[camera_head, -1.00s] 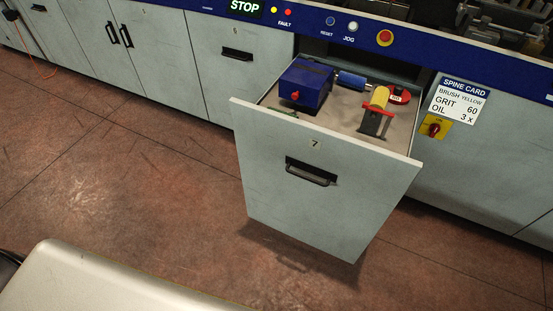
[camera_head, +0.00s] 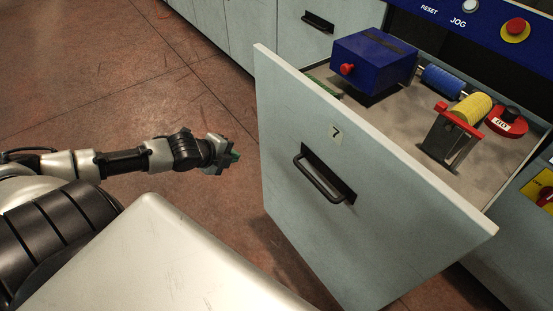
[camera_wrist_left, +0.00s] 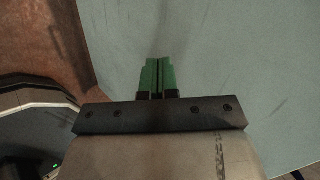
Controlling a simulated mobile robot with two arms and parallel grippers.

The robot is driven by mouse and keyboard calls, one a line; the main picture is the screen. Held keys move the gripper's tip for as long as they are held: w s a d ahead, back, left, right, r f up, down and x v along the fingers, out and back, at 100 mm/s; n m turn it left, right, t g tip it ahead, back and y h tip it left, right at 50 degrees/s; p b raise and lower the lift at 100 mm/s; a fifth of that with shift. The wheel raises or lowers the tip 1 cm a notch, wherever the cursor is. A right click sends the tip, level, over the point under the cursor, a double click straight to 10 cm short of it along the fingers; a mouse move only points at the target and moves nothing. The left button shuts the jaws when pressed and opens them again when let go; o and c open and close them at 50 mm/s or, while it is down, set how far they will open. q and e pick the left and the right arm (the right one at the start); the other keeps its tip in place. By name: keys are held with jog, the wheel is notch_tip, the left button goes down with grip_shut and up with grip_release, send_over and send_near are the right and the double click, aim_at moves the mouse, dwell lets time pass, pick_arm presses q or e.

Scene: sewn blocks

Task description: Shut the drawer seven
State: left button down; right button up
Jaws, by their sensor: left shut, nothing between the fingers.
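Drawer seven (camera_head: 375,180) stands pulled open, its pale grey-green front marked with a 7 and carrying a black handle (camera_head: 325,179). Inside are a blue box (camera_head: 373,60) with a red knob, a blue roller (camera_head: 443,81), a yellow roller on a red-topped stand (camera_head: 470,108) and a red round piece (camera_head: 507,122). My left gripper (camera_head: 236,156) is shut and empty, left of the drawer front. In the left wrist view its green fingertips (camera_wrist_left: 157,76) are together, with the pale drawer front (camera_wrist_left: 220,60) filling most of the picture beyond. Whether they touch it I cannot tell. My right gripper is not in view.
Other cabinet fronts (camera_head: 290,40) stand behind at the left. A blue panel with a red button (camera_head: 515,30) runs above the drawer. The reddish floor (camera_head: 130,70) left of the drawer is clear.

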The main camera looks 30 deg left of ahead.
pick_arm(q)
jog(key=d+r+m+h+b, duration=0.1)
jog(key=d+m, duration=0.1)
jog(key=d, duration=0.1)
jog(key=b, duration=0.4)
send_near(283, 157)
jog(key=shift+m, duration=0.4)
jog(key=x, duration=0.5)
jog(key=shift+s+f, duration=0.2)
jog(key=shift+f, duration=0.2)
jog(key=shift+w+d, duration=0.25)
jog(key=shift+w, duration=0.5)
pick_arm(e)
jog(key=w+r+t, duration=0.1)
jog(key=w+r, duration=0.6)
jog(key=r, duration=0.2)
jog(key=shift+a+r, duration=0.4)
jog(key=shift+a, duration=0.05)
